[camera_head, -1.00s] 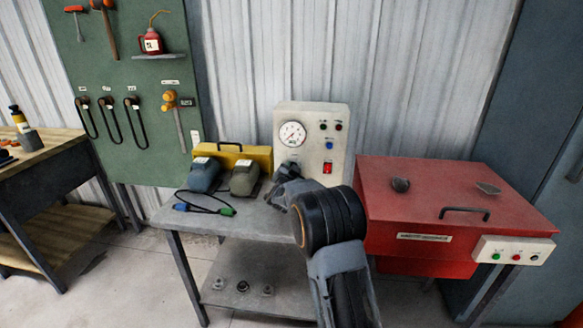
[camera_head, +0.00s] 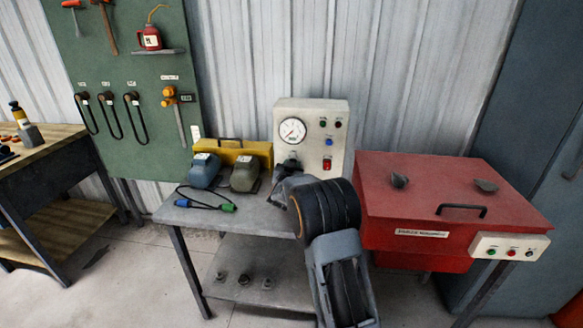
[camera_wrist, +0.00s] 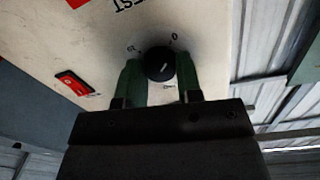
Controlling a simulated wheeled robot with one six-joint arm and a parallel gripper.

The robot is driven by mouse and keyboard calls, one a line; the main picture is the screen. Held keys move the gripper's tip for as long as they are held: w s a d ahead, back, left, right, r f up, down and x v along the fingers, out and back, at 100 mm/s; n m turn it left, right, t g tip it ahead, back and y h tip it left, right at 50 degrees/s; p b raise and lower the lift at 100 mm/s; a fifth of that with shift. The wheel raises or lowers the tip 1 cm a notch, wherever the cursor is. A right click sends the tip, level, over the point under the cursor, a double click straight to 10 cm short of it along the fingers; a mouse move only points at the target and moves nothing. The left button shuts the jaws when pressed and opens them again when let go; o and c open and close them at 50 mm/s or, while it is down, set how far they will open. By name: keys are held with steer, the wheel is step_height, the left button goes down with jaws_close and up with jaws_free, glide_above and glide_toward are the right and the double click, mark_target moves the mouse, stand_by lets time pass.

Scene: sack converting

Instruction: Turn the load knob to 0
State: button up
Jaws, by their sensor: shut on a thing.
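The load knob (camera_wrist: 160,66) is a round black knob with a light pointer line, on the pale face of the test panel (camera_wrist: 110,45). In the wrist view its pointer slants towards the "0" mark at its upper right. My gripper (camera_wrist: 160,80) is shut on the knob, with one green finger on each side of it. In the head view the panel (camera_head: 338,130) stands at the back of the grey bench, with a round dial gauge (camera_head: 292,131) on it. There my gripper (camera_head: 290,166) is at the panel's lower left, and my arm largely hides the knob.
A red rocker switch (camera_wrist: 75,83) sits near my gripper. Two motors (camera_head: 204,171) and a yellow case (camera_head: 232,150) stand left of the panel, with a cable (camera_head: 205,203) in front. A red lidded box (camera_head: 450,195) is close on the right.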

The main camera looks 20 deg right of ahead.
steer(key=o, duration=0.9)
steer(key=shift+o, duration=0.2)
steer(key=b+v, duration=0.1)
steer(key=v, duration=1.2)
steer(key=shift+s+a, duration=0.25)
steer(key=shift+s, duration=0.1)
